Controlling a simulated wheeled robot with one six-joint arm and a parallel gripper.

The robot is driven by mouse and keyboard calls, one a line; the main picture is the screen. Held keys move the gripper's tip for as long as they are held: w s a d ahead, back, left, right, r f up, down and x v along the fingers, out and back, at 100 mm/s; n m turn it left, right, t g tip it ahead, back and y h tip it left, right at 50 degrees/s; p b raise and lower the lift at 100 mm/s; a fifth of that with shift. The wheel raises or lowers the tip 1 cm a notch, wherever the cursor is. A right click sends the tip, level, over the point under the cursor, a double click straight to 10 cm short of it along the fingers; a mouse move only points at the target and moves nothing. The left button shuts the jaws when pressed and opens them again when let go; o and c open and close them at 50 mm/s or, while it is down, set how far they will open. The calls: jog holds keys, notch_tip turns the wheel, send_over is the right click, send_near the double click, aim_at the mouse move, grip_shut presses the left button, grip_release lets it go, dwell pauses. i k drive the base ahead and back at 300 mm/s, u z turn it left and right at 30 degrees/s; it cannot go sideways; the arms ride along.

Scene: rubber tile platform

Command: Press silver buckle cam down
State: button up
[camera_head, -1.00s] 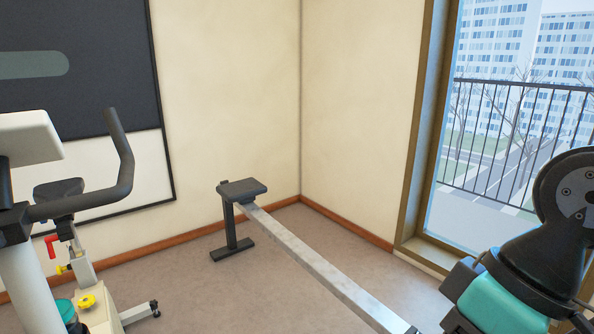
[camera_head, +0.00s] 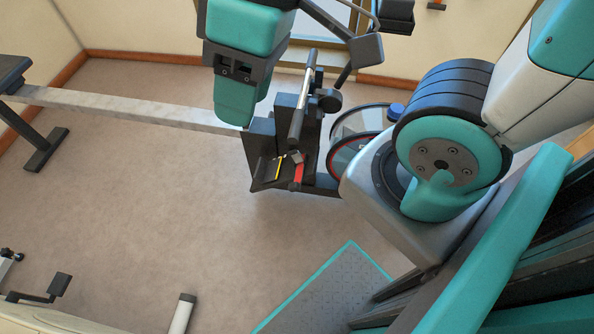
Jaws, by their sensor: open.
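The rowing machine's footrest (camera_head: 265,172) shows in the head view, with a yellow-edged strap and a red strap (camera_head: 299,172) on it. A small silver-grey piece (camera_head: 297,157) sits at the top of the red strap and looks like the buckle cam. It is too small to tell whether its lever is up or down. My gripper (camera_head: 236,112), teal and black, hangs to the upper left of the buckle, over the end of the rail. It is open and apart from the buckle; its separate fingertips are hard to make out.
The rower's handle bar (camera_head: 301,95) stands just above the footrest, beside my gripper. The flywheel (camera_head: 358,135) is to the right. The pale rail (camera_head: 130,107) runs left to the dark seat (camera_head: 10,72). Open floor (camera_head: 180,210) lies below.

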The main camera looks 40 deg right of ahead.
aim_at(296, 155)
jog(key=z, duration=0.35)
jog(key=k, duration=1.05)
jog(key=z, duration=0.15)
jog(key=i, duration=1.05)
jog(key=z, duration=0.05)
